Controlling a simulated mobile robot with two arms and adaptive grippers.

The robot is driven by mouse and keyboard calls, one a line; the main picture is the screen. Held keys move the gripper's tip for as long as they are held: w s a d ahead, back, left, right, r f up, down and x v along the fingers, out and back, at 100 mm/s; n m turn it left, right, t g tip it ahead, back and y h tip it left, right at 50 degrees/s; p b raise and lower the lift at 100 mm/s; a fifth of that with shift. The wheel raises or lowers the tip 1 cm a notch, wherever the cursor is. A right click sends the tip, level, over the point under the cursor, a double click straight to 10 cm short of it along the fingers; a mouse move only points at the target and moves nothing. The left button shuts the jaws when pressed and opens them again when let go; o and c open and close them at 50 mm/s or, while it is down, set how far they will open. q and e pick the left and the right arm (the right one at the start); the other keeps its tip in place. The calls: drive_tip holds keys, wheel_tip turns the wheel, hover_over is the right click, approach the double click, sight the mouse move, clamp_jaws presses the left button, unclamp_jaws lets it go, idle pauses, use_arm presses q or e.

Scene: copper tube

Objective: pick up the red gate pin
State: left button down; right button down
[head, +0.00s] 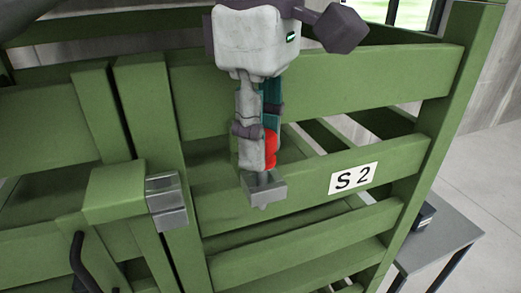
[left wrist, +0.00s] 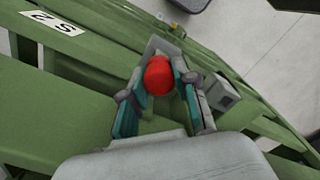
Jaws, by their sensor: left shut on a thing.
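The red gate pin (head: 271,148) shows as a rounded red head, partly covered by my left gripper (head: 258,158) in the head view. In the left wrist view the red gate pin (left wrist: 159,76) sits between the two fingers of my left gripper (left wrist: 160,92), which is shut on it. A grey metal bracket (head: 266,189) is right below the fingertips in the head view. My right gripper is in neither view.
A green slatted gate and frame (head: 310,75) fill most of the head view, with an "S 2" label (head: 353,178). Another metal bracket (head: 166,201) is on a green block at left. A grey table (head: 440,235) stands at right on open floor.

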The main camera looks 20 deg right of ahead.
use_arm(q)
wheel_tip(320, 180, up, 10)
drive_tip(key=p, duration=0.2)
drive_tip(key=shift+r+p, duration=0.15)
drive_tip(key=shift+p, duration=0.2)
wheel_tip(320, 180, up, 16)
drive_tip(key=p, duration=1.1)
drive_tip(key=shift+f+p, duration=0.2)
drive_tip(key=shift+p, duration=0.15)
